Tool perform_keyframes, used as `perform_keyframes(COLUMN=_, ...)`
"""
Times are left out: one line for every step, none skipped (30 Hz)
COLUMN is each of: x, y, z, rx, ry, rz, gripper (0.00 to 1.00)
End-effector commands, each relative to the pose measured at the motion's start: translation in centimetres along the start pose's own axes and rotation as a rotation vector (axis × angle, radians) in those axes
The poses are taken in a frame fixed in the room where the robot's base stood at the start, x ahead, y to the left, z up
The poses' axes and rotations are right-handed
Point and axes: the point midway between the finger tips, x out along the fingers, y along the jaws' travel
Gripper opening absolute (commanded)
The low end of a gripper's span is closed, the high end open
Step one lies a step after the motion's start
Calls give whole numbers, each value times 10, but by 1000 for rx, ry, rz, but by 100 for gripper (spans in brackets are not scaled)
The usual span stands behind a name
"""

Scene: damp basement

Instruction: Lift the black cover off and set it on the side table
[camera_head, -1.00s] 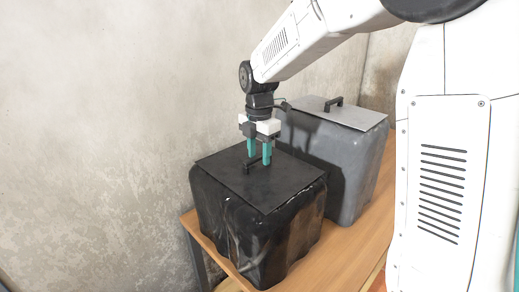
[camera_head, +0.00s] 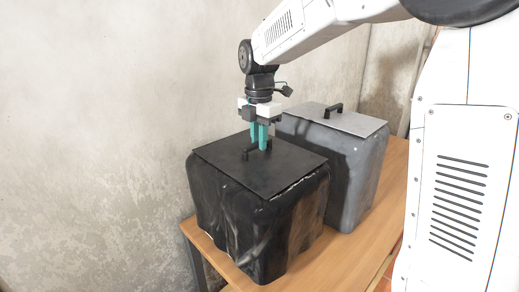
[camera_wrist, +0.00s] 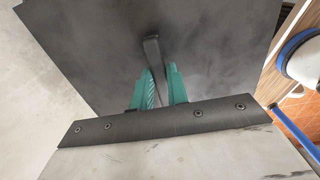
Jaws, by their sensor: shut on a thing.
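The black cover (camera_head: 242,220) is a box-shaped shell with wavy sides, a flat black top and a small black handle (camera_head: 247,155). It is over the wooden table (camera_head: 345,255) and appears slightly raised; I cannot see a clear gap under it. Whatever is inside is hidden. My gripper (camera_head: 259,143) comes from above with its teal fingers shut on the handle. In the wrist view, the fingers (camera_wrist: 163,88) flank the dark handle bar (camera_wrist: 152,52) above the cover's top (camera_wrist: 90,50). I cannot make out a separate side table.
A grey box-shaped cover (camera_head: 345,175) with a light flat top and black handle (camera_head: 334,110) stands close behind and right of the black one. A bare concrete wall (camera_head: 90,130) is close on the left. Bare wood shows at the table's front right.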

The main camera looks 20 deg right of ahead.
Motion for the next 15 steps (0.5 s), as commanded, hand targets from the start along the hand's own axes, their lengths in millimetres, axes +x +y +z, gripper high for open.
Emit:
perform_keyframes(x=-7, y=1, z=0, rx=0, ry=-1, rz=3, gripper=0)
perform_keyframes(x=-11, y=0, z=0, rx=0, ry=-1, rz=2, gripper=0)
perform_keyframes(x=-16, y=0, z=0, rx=0, ry=-1, rz=3, gripper=0)
perform_keyframes(x=-19, y=1, z=0, rx=0, ry=-1, rz=3, gripper=0)
perform_keyframes(x=-23, y=0, z=0, rx=0, ry=-1, rz=3, gripper=0)
perform_keyframes(x=-28, y=0, z=0, rx=0, ry=-1, rz=3, gripper=0)
perform_keyframes(x=-31, y=0, z=0, rx=0, ry=-1, rz=3, gripper=0)
perform_keyframes(x=-35, y=0, z=0, rx=0, ry=-1, rz=3, gripper=0)
perform_keyframes(x=-40, y=1, z=0, rx=0, ry=-1, rz=3, gripper=0)
perform_keyframes(x=-43, y=1, z=0, rx=0, ry=-1, rz=3, gripper=0)
perform_keyframes(x=-47, y=1, z=0, rx=0, ry=-1, rz=3, gripper=0)
perform_keyframes(x=-52, y=0, z=0, rx=0, ry=-1, rz=2, gripper=0)
perform_keyframes(x=-55, y=0, z=0, rx=0, ry=-1, rz=2, gripper=0)
perform_keyframes(x=-59, y=1, z=0, rx=0, ry=-1, rz=3, gripper=0)
perform_keyframes(x=-63, y=1, z=0, rx=0, ry=-1, rz=2, gripper=0)
